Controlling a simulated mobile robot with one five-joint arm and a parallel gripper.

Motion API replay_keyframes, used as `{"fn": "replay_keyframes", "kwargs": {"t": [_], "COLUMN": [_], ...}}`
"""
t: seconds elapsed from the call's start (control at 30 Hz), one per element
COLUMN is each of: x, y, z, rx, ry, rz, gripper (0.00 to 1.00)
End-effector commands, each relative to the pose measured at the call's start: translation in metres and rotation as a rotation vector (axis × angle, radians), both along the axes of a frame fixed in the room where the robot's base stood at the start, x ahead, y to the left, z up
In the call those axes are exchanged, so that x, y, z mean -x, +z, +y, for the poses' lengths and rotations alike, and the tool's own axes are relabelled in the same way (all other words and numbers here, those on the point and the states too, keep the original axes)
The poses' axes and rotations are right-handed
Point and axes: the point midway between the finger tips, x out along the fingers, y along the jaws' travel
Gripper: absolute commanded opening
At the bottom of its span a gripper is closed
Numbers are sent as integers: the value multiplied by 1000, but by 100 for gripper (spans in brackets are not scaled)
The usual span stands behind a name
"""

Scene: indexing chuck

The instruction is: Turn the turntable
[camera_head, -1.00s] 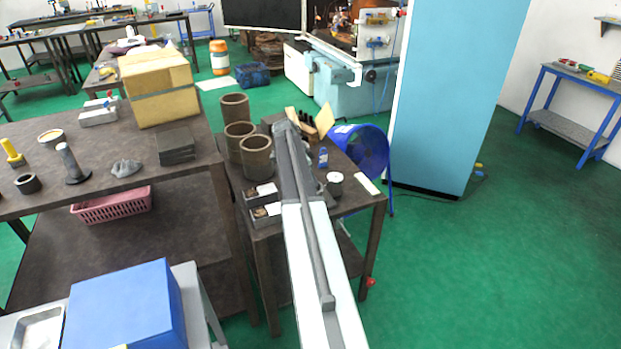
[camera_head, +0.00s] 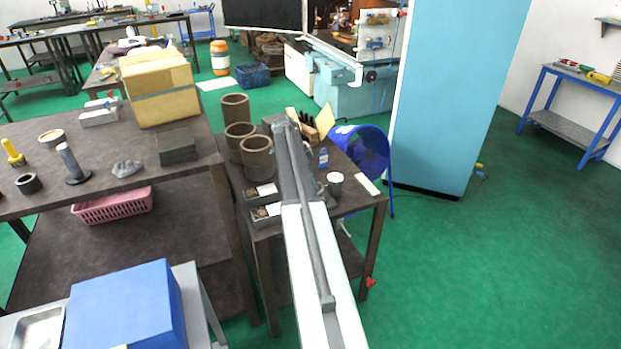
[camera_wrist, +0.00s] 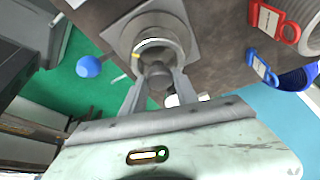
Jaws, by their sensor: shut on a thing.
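In the wrist view, the turntable (camera_wrist: 150,28) is a round grey metal body with a ring-shaped rim, on a square grey plate. A small yellow mark shows at the rim's left side. My gripper (camera_wrist: 160,82) reaches up to the rim from below, with one finger on each side of a dark rounded knob (camera_wrist: 158,74). It is shut on this knob, though the exact contact is hard to see. In the head view my arm lies over the small dark table (camera_head: 345,208), and neither the turntable nor the fingertips can be made out.
Brown cylinders (camera_head: 257,157) stand left of my arm on the small table. A blue drum (camera_head: 372,150) is beyond the table. Green floor is free at the right.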

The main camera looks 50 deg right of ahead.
Motion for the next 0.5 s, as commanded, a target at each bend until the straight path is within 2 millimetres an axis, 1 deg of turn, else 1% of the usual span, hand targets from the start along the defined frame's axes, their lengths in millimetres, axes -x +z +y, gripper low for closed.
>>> {"fn": "replay_keyframes", "kwargs": {"t": [0.03,0.1,0.37,0.5], "x": [-2,-2,-1,-1], "y": [0,0,0,5], "z": [0,0,0,1], "rx": [0,0,0,0], "ry": [2,2,2,1], "rz": [-4,-4,-2,-1], "gripper": [39,57,57,57]}}
